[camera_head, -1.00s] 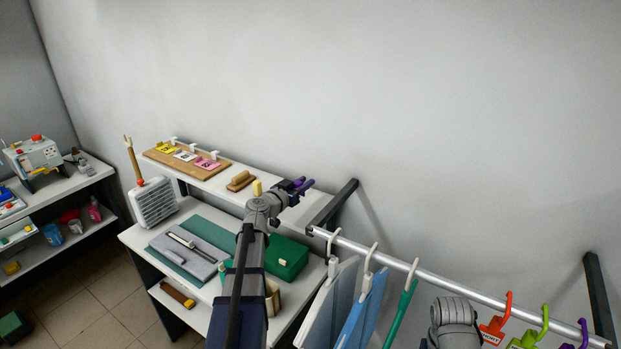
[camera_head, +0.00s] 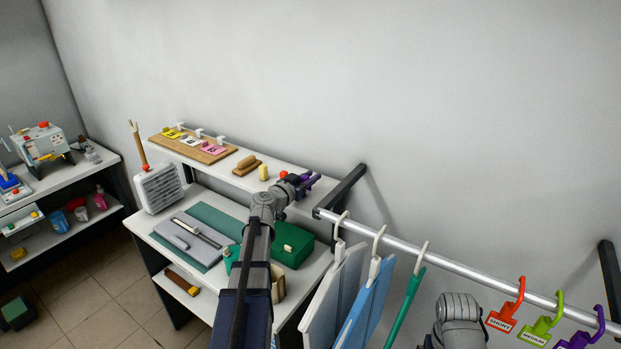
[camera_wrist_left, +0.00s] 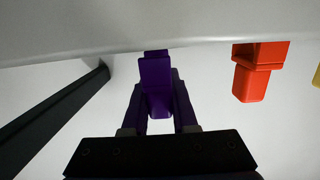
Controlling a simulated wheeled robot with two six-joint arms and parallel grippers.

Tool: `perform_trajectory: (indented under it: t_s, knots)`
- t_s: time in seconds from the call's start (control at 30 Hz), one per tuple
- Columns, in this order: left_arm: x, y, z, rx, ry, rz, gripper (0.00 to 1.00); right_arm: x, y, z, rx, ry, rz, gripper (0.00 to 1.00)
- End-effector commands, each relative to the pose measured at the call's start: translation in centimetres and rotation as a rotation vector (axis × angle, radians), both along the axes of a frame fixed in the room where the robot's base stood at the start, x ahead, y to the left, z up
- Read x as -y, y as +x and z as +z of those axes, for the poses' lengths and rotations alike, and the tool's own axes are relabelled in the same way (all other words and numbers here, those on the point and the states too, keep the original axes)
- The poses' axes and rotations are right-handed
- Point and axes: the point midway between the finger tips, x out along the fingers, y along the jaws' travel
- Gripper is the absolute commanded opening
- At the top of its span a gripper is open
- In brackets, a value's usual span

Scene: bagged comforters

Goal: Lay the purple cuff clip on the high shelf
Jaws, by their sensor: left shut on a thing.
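The purple cuff clip (camera_wrist_left: 156,85) is between the fingers of my left gripper (camera_wrist_left: 158,112), which is shut on it, in the left wrist view. In the head view my left gripper (camera_head: 304,186) is at the right end of the high shelf (camera_head: 225,168), near the rail bracket. The shelf edge shows along the top of the wrist view (camera_wrist_left: 60,30), close to the clip's tip; I cannot tell whether they touch. A red clip-like block (camera_wrist_left: 258,70) is to the right of the clip there. My right gripper is out of view.
On the shelf stand a yellow block (camera_head: 263,172), a wooden brush (camera_head: 246,164) and a board with tags (camera_head: 193,147). A dark bracket (camera_head: 345,188) and the rail (camera_head: 450,265) with hangers and coloured hooks are to the right. A green box (camera_head: 292,245) is below.

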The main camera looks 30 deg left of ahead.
Motion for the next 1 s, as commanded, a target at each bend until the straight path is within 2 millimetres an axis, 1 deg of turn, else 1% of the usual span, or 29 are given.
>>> perform_trajectory:
  t_s: [0.37, 1.0]
  knots:
    - [0.0, 0.0, 0.0, 0.0, 0.0, 0.0, 0.0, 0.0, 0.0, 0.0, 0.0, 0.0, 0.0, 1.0]
    - [0.0, 0.0, -0.9, 0.0, 0.0, 0.0, 0.0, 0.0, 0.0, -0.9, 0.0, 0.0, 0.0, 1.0]
